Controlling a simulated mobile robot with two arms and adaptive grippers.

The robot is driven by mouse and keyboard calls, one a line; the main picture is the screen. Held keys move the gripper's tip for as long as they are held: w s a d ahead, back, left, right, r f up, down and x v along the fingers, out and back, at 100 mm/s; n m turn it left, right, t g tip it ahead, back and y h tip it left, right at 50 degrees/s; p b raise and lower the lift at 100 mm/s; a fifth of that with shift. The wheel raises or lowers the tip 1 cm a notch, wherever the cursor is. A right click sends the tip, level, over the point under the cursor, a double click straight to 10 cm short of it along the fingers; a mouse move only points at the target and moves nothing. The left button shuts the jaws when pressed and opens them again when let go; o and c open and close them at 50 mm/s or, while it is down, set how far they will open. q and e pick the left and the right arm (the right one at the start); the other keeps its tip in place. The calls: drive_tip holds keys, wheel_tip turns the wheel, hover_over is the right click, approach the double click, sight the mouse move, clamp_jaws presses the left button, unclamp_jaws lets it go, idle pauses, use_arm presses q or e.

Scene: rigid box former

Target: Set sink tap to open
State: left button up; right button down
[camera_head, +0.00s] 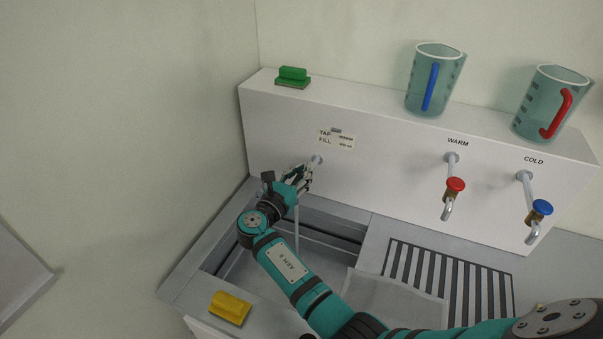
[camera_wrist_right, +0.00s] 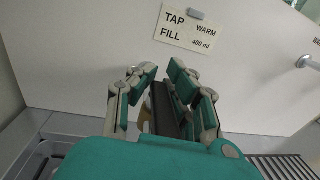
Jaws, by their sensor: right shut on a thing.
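The sink tap (camera_head: 317,160) comes out of the white panel below a small sign, above the sink. My right gripper (camera_head: 303,176) is at this tap with its fingers closed around it and hides most of it. In the right wrist view, my right gripper (camera_wrist_right: 165,85) has a dark upright part between its fingers; the handle's exact position is hard to see. A thin pale vertical streak (camera_head: 296,228) runs from below the gripper into the sink (camera_head: 240,270); I cannot tell whether it is water. My left gripper is not in view.
The sign (camera_wrist_right: 187,27) reads TAP WARM, FILL 400 ml. To the right are a red-knobbed warm tap (camera_head: 455,185) and a blue-knobbed cold tap (camera_head: 542,208). Two jugs, blue-handled (camera_head: 432,85) and red-handled (camera_head: 548,105), and a green block (camera_head: 293,76) stand on the ledge. A yellow block (camera_head: 230,307) lies in front.

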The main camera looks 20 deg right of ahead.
sight(302, 172)
drive_tip(key=c, duration=1.2)
unclamp_jaws()
drive_tip(key=shift+s, duration=0.1)
drive_tip(key=shift+c, duration=0.2)
drive_tip(key=shift+r, duration=0.1)
wheel_tip(302, 172, up, 10)
drive_tip(key=shift+f, duration=0.1)
